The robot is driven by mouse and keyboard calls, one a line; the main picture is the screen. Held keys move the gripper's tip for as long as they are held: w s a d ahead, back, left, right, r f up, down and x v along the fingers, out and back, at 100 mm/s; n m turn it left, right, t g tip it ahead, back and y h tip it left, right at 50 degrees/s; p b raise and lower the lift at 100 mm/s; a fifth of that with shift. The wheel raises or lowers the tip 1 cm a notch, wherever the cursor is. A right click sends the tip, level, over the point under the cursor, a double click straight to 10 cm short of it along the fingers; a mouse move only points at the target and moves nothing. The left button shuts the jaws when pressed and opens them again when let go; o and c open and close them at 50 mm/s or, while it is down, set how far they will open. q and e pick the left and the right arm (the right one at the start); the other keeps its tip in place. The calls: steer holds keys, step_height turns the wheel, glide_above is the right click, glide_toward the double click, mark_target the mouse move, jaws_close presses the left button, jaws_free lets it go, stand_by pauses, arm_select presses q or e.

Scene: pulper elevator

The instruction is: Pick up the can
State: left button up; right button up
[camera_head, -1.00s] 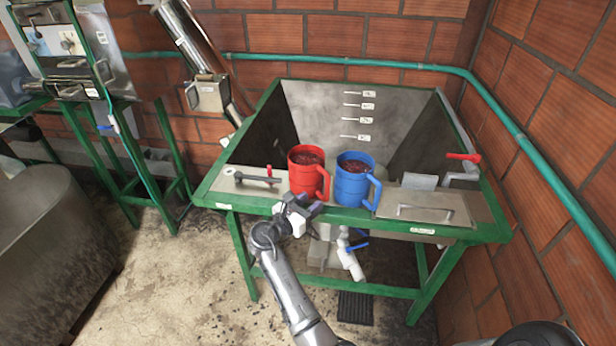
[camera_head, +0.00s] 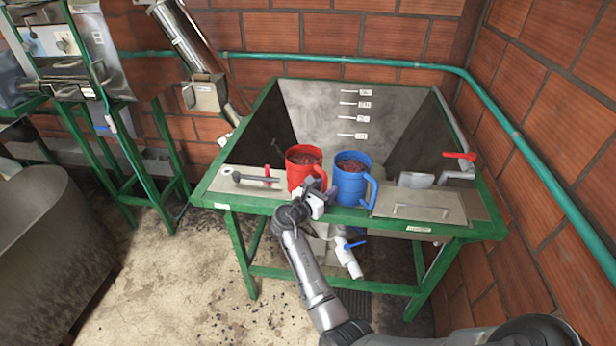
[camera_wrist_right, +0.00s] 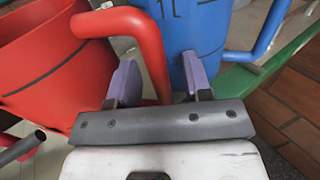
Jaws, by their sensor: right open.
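A red can (camera_head: 298,177) with a side handle stands on the front ledge of the green-framed hopper, filled with dark red contents. A similar blue can (camera_head: 350,185) stands close to its right. My right gripper (camera_head: 321,192) is at the red can's handle side, in front of the gap between the cans. In the right wrist view, the red can (camera_wrist_right: 50,70) is at left and the blue can (camera_wrist_right: 195,30) at top. The open fingers (camera_wrist_right: 158,78) have the red handle (camera_wrist_right: 152,60) between them. My left gripper is out of view.
The hopper's green front rim (camera_head: 265,207) runs below the cans. A dark lever (camera_head: 255,179) lies left of the red can. A metal lid (camera_head: 415,206) with a handle is at right. A white pipe with a blue valve (camera_head: 348,256) hangs below.

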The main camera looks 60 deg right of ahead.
steer(key=shift+c, duration=0.2)
jaws_close()
stand_by(0.5)
